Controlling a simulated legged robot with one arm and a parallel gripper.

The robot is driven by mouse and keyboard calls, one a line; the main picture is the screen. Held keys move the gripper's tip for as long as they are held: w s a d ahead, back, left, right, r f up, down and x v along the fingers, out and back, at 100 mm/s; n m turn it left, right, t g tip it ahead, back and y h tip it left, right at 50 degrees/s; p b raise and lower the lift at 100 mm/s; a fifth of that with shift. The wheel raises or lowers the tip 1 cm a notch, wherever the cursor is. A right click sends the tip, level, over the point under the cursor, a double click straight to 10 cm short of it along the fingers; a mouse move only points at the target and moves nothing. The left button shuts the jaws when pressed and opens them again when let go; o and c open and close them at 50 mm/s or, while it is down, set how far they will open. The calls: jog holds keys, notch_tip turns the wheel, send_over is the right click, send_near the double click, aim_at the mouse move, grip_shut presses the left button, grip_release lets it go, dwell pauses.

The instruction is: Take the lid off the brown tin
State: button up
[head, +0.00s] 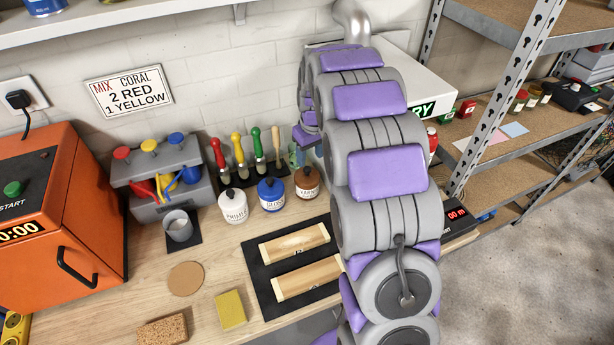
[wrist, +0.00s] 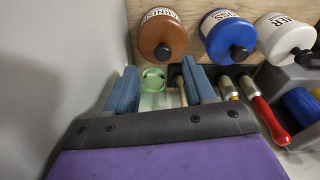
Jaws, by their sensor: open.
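The brown tin (head: 307,184) stands on the workbench at the right end of a row of tins. Its lid, with a dark knob, is on. In the wrist view the brown tin (wrist: 162,34) is at the top, with its knob pointing down the picture. My gripper (wrist: 160,76) is open and empty, its two blue fingers spread below the tin in that view, apart from it. In the head view my arm hides most of the gripper.
A blue tin (head: 271,194) and a white tin (head: 233,206) stand left of the brown one. Behind are several coloured-handled brushes (head: 257,145) and a greenish glass object (wrist: 153,78). A grey caddy (head: 160,175) stands left. Two wooden pieces (head: 295,243) lie on a black mat in front.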

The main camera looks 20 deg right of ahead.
aim_at(307, 168)
jog(key=f, duration=0.1)
jog(key=f+b, duration=0.1)
jog(key=f, duration=0.3)
jog(key=shift+w+a+f+b, duration=0.15)
jog(key=shift+w+a+b, duration=0.1)
jog(key=shift+w+b, duration=0.15)
jog(key=shift+c, duration=0.5)
grip_shut()
